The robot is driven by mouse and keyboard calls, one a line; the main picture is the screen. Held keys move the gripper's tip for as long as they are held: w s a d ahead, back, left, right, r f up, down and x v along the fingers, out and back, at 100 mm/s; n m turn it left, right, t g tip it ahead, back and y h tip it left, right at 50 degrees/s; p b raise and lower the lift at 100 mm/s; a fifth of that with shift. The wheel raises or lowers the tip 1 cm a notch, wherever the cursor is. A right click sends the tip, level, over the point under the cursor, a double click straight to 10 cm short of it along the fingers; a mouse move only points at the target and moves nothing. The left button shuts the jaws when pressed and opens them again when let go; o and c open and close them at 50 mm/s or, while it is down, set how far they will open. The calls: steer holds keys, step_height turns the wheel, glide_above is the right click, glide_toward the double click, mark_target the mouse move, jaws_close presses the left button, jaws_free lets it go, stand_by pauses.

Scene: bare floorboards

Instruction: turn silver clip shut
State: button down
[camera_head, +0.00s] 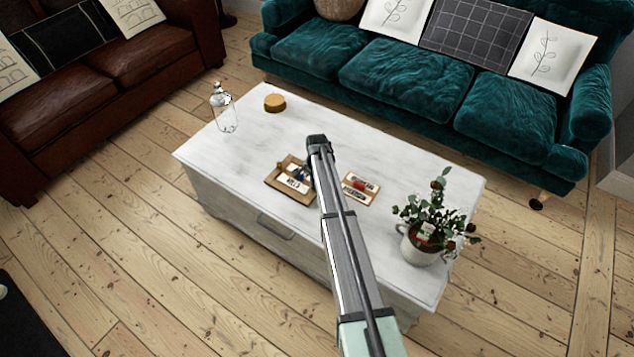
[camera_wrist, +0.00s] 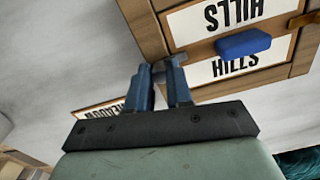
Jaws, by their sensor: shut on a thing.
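My gripper (camera_wrist: 163,78) has dark blue fingers and shows in the wrist view. Its fingers are nearly together on a small silver clip (camera_wrist: 178,60) at the edge of a brown wooden frame. The frame (camera_wrist: 148,28) holds white plates lettered HILLS, with a blue block (camera_wrist: 243,44) lying across them. In the head view the same wooden piece (camera_head: 273,181) lies on the white table, and my arm hides the fingertips and the clip. The clip's exact angle is hard to tell because the fingers cover part of it.
A second board with a red piece (camera_head: 361,189) lies to the right on the white table (camera_head: 395,165). A potted plant (camera_head: 424,235) stands at the table's right end. A glass bottle (camera_head: 224,110) and a round wooden piece (camera_head: 275,102) stand at the left. Sofas are behind.

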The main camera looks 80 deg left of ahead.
steer(key=shift+m, duration=0.6)
steer(key=c, duration=1)
jaws_free()
steer(key=shift+r, duration=0.1)
step_height(320, 180, up, 14)
steer(key=shift+f, duration=0.15)
